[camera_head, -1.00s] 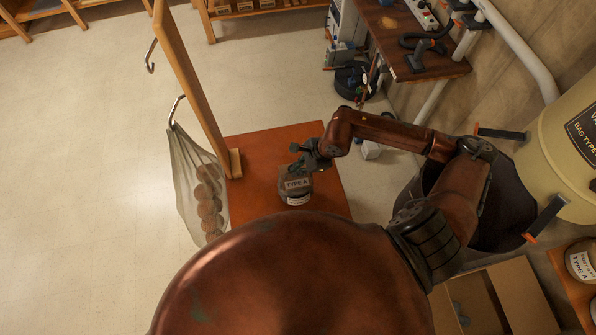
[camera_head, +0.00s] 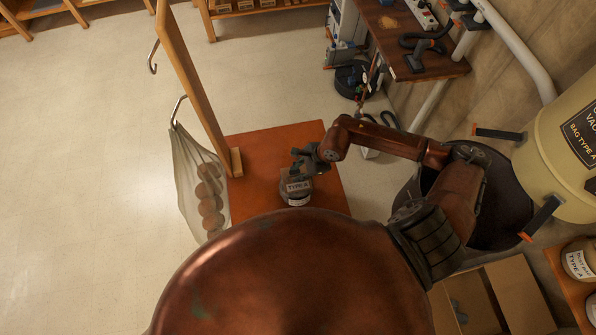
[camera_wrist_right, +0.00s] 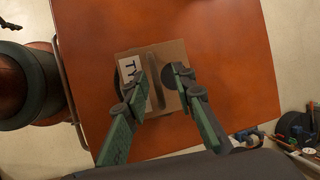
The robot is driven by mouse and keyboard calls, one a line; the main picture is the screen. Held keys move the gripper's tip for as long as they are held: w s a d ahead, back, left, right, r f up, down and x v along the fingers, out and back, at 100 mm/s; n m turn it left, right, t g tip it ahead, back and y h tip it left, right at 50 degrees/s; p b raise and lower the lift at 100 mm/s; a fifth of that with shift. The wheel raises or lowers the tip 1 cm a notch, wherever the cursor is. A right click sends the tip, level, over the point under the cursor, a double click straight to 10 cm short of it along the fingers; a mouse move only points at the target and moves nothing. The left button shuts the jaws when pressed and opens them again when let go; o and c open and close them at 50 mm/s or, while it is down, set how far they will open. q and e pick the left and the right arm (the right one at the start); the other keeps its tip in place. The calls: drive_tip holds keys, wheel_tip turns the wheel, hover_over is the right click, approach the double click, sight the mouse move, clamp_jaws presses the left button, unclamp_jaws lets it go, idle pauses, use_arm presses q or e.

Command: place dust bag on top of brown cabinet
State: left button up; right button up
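The dust bag (camera_head: 297,190), brownish with a white TYPE A label, rests on the orange-brown top of the cabinet (camera_head: 265,150). In the right wrist view the bag (camera_wrist_right: 128,66) lies on the cabinet top (camera_wrist_right: 225,60), with a raised ridge along its middle. My right gripper (camera_head: 303,166) is directly over the bag. In the wrist view its two fingers (camera_wrist_right: 160,78) stand apart on either side of the ridge, with gaps to it. Whether the fingertips touch the bag's surface is unclear. My left gripper is not in view.
A wooden post (camera_head: 190,85) with hooks rises at the cabinet's left edge, a net bag of round things (camera_head: 185,180) hanging beside it. A cream vacuum drum (camera_head: 550,150) stands at right. A workbench (camera_head: 400,40) is behind. The cabinet top around the bag is clear.

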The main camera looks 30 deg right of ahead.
drive_tip(key=b+v, duration=0.2)
drive_tip(key=v, duration=1)
